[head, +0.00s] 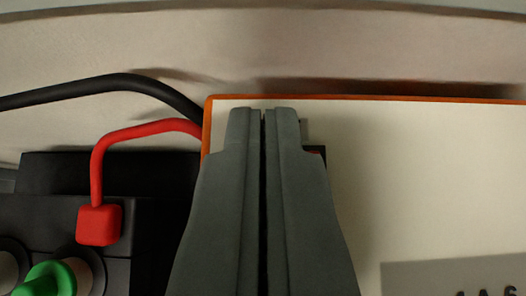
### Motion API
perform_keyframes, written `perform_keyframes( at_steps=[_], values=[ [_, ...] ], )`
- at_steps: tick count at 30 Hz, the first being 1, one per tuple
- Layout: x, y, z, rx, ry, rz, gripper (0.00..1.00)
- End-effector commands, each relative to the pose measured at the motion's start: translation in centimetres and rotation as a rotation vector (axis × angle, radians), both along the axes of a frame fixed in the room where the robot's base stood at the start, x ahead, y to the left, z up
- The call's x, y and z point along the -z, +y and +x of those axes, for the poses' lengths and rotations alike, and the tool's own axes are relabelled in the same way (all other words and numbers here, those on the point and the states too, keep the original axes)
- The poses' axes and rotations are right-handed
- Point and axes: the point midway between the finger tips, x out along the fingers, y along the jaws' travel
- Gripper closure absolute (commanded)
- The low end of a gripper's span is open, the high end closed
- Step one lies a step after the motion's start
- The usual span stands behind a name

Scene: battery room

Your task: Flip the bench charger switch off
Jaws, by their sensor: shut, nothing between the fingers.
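The charger (420,170) has a cream face with an orange edge and fills the right half of the head view. My gripper (263,112) is shut and empty, with its fingertips in front of the upper left part of that face. A small grey piece and a dark piece with a bit of red (318,152) show just right of the fingers. They may be part of the switch, which is mostly hidden. I cannot tell whether the fingers touch it or how it is set.
A black battery (60,175) stands at the left with a red terminal clamp (99,225) and a green cap (50,278). A red cable (130,130) and a black cable (110,83) run to the charger's left side. A grey label (450,277) is at the lower right. A pale wall is behind.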

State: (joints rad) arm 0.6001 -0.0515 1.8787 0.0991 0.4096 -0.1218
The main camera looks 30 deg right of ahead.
Motion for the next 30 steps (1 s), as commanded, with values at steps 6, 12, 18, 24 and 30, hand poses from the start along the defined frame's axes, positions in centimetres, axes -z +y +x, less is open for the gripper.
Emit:
perform_keyframes(
  at_steps=[6, 12, 18, 24, 30],
  values=[
    [-0.3, 0.0, 0.0, 0.0, -0.001, -0.001, 1.0],
    [-2.6, 0.0, 0.4, -0.003, -0.001, -0.002, 1.0],
    [-6.1, 0.9, -0.7, -0.004, -0.002, -0.002, 1.0],
    [-9.0, 2.1, -2.7, -0.004, -0.003, -0.001, 1.0],
    [-11.1, 3.0, -4.1, -0.004, -0.001, 0.0, 1.0]
  ],
)
